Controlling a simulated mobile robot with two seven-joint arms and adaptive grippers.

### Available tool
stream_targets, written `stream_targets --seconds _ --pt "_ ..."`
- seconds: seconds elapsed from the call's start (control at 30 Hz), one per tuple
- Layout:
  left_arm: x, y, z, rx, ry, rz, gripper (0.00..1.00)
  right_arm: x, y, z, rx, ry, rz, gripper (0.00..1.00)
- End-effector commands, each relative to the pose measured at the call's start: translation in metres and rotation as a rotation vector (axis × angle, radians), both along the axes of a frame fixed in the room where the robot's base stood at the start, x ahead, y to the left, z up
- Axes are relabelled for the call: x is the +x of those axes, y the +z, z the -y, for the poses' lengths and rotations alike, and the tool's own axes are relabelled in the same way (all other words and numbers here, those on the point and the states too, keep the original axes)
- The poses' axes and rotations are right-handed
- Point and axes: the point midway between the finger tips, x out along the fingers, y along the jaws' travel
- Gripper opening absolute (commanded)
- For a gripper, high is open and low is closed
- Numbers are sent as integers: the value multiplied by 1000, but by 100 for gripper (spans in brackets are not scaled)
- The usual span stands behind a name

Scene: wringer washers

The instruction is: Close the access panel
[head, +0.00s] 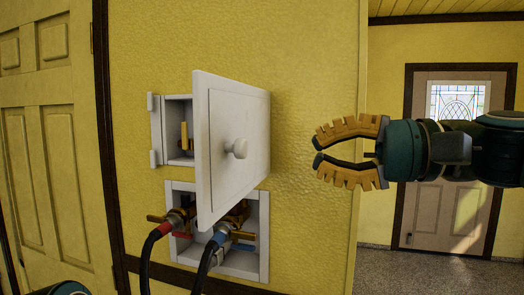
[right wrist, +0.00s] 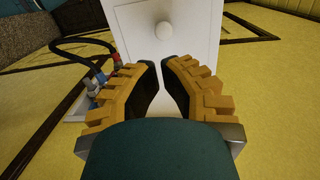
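A yellow-handled valve (head: 185,135) shows in the box's opening. My right gripper (head: 316,152) is to the right of the panel, fingers pointing left, with a small gap between its tips. It is empty and apart from the panel. My left gripper is not in view; only a bit of my arm shows at the bottom left.
Below the panel is a second white wall box (head: 263,240) with red- and blue-handled taps and two dark hoses (head: 146,262). A yellow door (head: 45,120) is at the left. A far door (head: 455,180) is behind my right arm. The wall right of the panel is bare.

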Motion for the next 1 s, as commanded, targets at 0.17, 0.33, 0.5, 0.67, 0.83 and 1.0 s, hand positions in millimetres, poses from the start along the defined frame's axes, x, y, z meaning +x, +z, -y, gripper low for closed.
stream_targets --seconds 0.17,0.33,0.5,0.67,0.83,1.0 --pt "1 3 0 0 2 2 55 9 -2 -34 0 3 -2 0" --pt "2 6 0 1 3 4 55 16 -4 -59 0 0 -3 0" --pt "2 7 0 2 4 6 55 19 -5 -73 0 -1 -2 0" --pt "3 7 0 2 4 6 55 20 -5 -76 0 -3 -2 0" --pt "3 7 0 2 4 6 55 20 -5 -76 0 -3 -1 0" --pt "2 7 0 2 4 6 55 20 -5 -76 0 -5 -1 0"
